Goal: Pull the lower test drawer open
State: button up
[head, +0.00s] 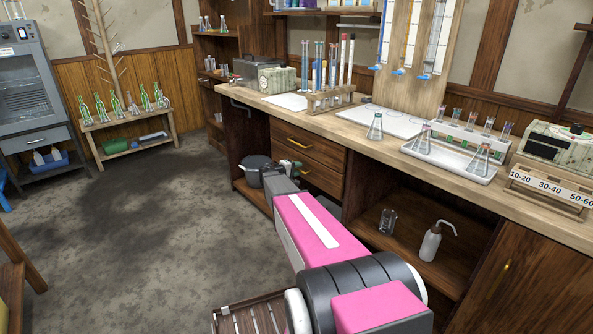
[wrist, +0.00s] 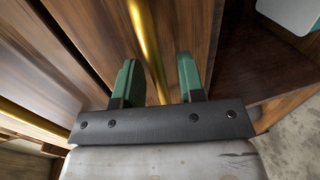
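In the head view, the wooden bench front has an upper drawer (head: 322,150) and a lower drawer (head: 326,179), each with a brass handle. Both drawers look shut. The lower handle (head: 306,171) sits just above my arm's far end, which hides part of that drawer. In the wrist view, my gripper (wrist: 157,78) is open, with two green fingers apart. A brass bar, seemingly the lower drawer's handle (wrist: 147,40), runs between the fingers, with a visible gap to each. A second brass handle (wrist: 35,120) shows at the left.
An open dark compartment (wrist: 258,60) lies beside the drawers in the wrist view. A dark pot (head: 254,165) stands on the low shelf left of my arm. A wash bottle (head: 431,243) and a beaker (head: 387,221) stand in the right compartment. The floor (head: 150,230) at the left is clear.

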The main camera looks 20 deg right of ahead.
grip_shut()
jog(key=f+v, duration=0.3)
jog(key=v, duration=1.2)
jog(key=a+f+v, duration=0.1)
jog(key=f+v, duration=0.2)
jog(key=v, duration=1.3)
jog(key=shift+s+a+f, duration=0.25)
jog(key=shift+a, duration=0.1)
grip_release()
jog(key=v, duration=1)
jog(key=shift+a, duration=0.35)
jog(key=shift+s, duration=0.1)
